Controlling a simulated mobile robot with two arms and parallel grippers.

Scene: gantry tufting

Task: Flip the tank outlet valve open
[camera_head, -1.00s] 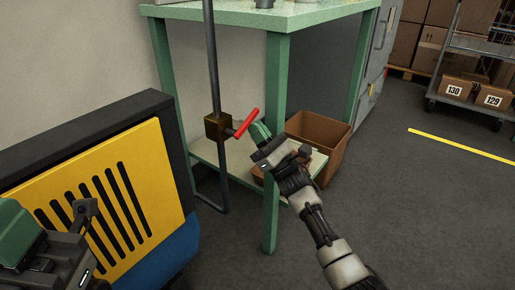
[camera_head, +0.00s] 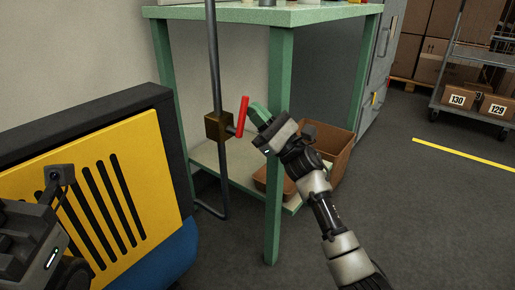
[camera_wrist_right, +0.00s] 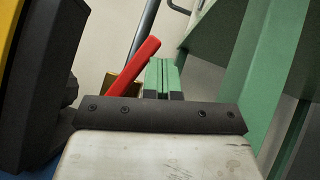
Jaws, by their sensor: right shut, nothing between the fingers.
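The outlet valve has a brass body (camera_head: 218,126) on a vertical grey pipe (camera_head: 213,65). Its red lever (camera_head: 243,116) stands nearly upright, leaning slightly right at the top. My right gripper (camera_head: 259,113) is shut and empty, its green fingertips just right of the lever. In the right wrist view, the red lever (camera_wrist_right: 133,66) slants just left of the green fingers (camera_wrist_right: 163,76); I cannot tell whether they touch. Part of the brass body (camera_wrist_right: 119,84) shows behind the lever. My left gripper (camera_head: 35,245) is partly in view at the lower left, its fingers not visible.
A green table (camera_head: 282,70) stands around the pipe, its front leg (camera_head: 273,220) close to my right arm. A brown bin (camera_head: 338,143) sits behind that arm. A yellow slotted machine panel (camera_head: 135,190) is on the left. Open floor lies to the right.

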